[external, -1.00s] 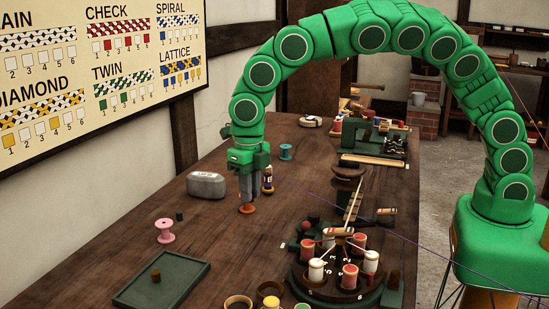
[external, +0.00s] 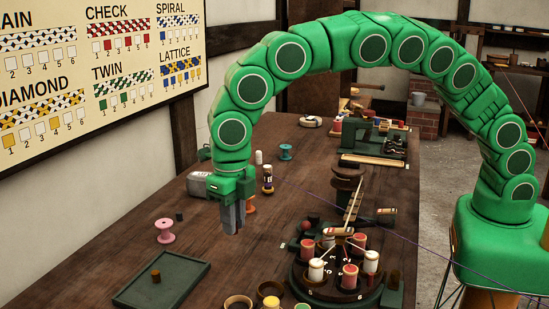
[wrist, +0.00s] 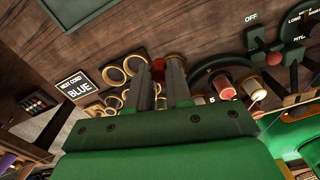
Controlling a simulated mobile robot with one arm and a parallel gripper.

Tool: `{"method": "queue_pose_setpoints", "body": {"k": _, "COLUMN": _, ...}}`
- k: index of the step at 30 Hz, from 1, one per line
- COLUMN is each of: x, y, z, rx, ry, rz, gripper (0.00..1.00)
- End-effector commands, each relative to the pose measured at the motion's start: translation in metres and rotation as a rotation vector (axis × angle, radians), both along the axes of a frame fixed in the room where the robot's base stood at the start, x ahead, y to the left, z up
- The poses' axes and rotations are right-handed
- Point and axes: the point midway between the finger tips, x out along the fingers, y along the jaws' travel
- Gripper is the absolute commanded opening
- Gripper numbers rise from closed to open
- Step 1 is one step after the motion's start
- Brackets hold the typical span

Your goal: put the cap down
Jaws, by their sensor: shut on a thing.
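My gripper (external: 233,231) hangs over the left-middle of the table, fingers pointing down, with clear space under the tips. In the wrist view its two grey fingers (wrist: 159,82) stand close together. A small reddish-brown patch (wrist: 158,68) shows between them, probably the cap; the fingers hide most of it, and its shape is unclear. In the external view the cap cannot be made out at the fingertips. An orange piece (external: 251,206) stands on the table just behind the fingers, partly hidden by them.
A green tray (external: 190,287) with a brown peg lies at front left. A pink spool (external: 165,231) and a grey block (external: 199,186) stand left. A round carousel (external: 312,281) with several spools is at front right.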

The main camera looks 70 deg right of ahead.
Motion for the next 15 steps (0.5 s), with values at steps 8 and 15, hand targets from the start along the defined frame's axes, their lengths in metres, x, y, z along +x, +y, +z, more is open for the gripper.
{"method": "queue_pose_setpoints", "body": {"k": 8, "x": 0.020, "y": 0.012, "z": -0.011, "rx": 0.000, "ry": 0.002, "rz": 0.001, "gripper": 0.00}}
{"method": "queue_pose_setpoints", "body": {"k": 15, "x": 0.035, "y": 0.023, "z": -0.018, "rx": 0.002, "ry": -0.001, "rz": 0.001, "gripper": 0.00}}
